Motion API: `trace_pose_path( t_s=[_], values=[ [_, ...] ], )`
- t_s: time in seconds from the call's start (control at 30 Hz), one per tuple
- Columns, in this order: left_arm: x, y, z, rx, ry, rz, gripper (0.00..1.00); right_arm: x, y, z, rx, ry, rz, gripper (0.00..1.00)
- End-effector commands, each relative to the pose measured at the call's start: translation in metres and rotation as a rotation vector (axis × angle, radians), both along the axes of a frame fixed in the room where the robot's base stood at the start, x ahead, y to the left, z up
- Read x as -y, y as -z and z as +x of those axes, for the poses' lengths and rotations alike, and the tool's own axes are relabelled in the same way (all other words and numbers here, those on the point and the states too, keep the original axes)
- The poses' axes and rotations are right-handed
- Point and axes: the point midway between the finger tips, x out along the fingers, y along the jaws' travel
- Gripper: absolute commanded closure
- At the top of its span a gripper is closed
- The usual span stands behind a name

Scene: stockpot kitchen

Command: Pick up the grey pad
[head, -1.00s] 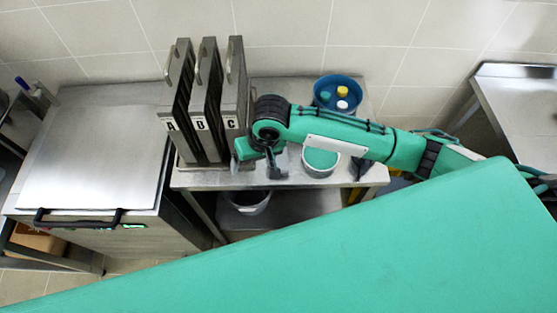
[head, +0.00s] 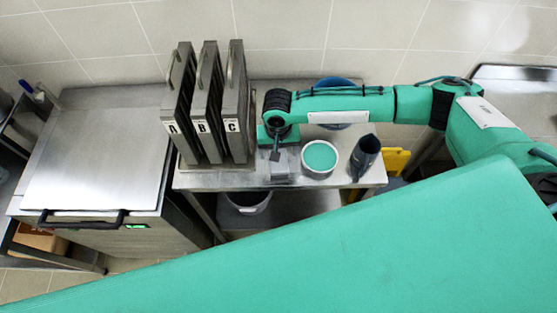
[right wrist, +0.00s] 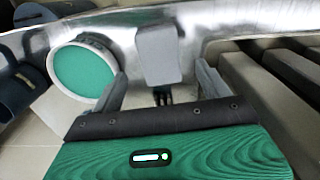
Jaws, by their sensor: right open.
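The grey pad (right wrist: 158,55) is a small light-grey block with rounded corners, lying near the edge of the steel table in the right wrist view. It also shows in the head view (head: 288,162), partly hidden by my gripper, between the lettered plates and a white tub. My right gripper (right wrist: 160,85) is open. Its two fingers point toward the pad, one on each side of it in that view, with nothing held. In the head view my right gripper (head: 276,147) is over the table beside the pad. My left gripper is not in view.
Three upright steel holders marked with letters (head: 203,130) stand close left of my right gripper. A white tub with green contents (head: 320,158) and a dark jug (head: 365,155) stand right of the pad. A blue container (head: 334,82) is mostly behind my arm.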

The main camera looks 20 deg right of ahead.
Motion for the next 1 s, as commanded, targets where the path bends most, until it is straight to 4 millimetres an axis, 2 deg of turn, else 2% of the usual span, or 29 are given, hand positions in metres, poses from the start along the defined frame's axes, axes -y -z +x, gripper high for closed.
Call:
trace_pose_path(
  t_s=[0.27, 0.43, 0.6, 0.87, 1.0],
  values=[
    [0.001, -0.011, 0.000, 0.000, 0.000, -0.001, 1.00, 0.000, 0.018, 0.000, -0.001, -0.001, -0.002, 0.22],
    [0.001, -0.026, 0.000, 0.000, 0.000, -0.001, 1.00, 0.001, 0.039, 0.002, 0.000, -0.002, -0.001, 0.22],
    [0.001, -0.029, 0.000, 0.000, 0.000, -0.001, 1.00, 0.001, 0.059, 0.002, 0.000, -0.002, 0.000, 0.22],
    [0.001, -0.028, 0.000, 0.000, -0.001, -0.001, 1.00, 0.001, 0.063, 0.002, 0.001, -0.002, 0.001, 0.22],
    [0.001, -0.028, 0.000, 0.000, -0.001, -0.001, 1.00, 0.001, 0.063, 0.002, 0.001, -0.002, 0.001, 0.45]
  ],
)
